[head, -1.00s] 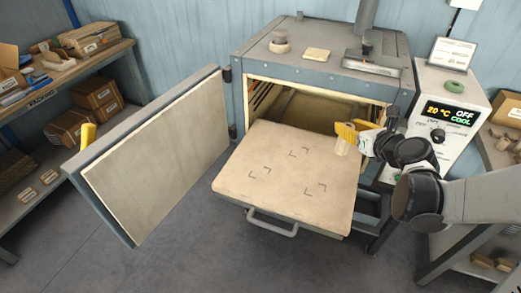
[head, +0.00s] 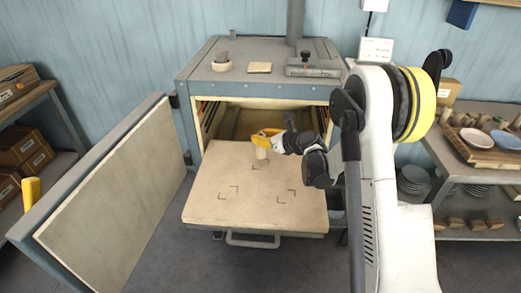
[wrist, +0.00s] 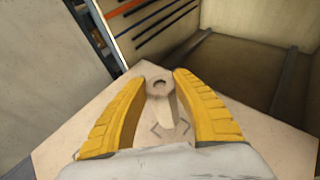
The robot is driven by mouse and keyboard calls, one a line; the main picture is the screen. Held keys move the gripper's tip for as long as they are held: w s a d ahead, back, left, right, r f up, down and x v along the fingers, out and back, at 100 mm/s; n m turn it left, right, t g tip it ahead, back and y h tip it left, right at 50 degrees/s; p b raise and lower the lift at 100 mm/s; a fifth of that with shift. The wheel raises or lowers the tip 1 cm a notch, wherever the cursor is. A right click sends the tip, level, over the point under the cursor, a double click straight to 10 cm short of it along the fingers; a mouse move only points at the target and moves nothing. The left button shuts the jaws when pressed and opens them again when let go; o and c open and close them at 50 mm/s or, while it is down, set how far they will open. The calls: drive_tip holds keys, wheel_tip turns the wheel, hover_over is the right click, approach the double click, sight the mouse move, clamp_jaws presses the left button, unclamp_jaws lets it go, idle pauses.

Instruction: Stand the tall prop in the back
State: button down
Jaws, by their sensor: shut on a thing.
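My gripper (head: 264,136) has yellow fingers and is shut on a pale, upright prop (head: 261,153). The prop is over the back part of the cream shelf slab (head: 250,212), close to the back corner marks. In the wrist view the prop (wrist: 159,87) is between the two fingertips, with a hole in its top end. Dark corner marks show on the slab around its lower end. I cannot tell whether its base touches the slab. Two other marked spots nearer the front of the slab are bare.
The dryer (head: 250,84) stands open behind the slab, its door (head: 110,190) swung out to the left. A front handle (head: 252,242) sticks out below the slab. Shelves with boxes stand at left, and a bench (head: 470,165) with plates at right.

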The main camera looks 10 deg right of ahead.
sight(260, 151)
drive_tip(key=shift+f+b, duration=0.55)
drive_tip(key=shift+f, duration=1.25)
drive_tip(key=shift+f, duration=0.1)
drive_tip(key=shift+f, duration=0.15)
drive_tip(key=c, duration=1.1)
unclamp_jaws()
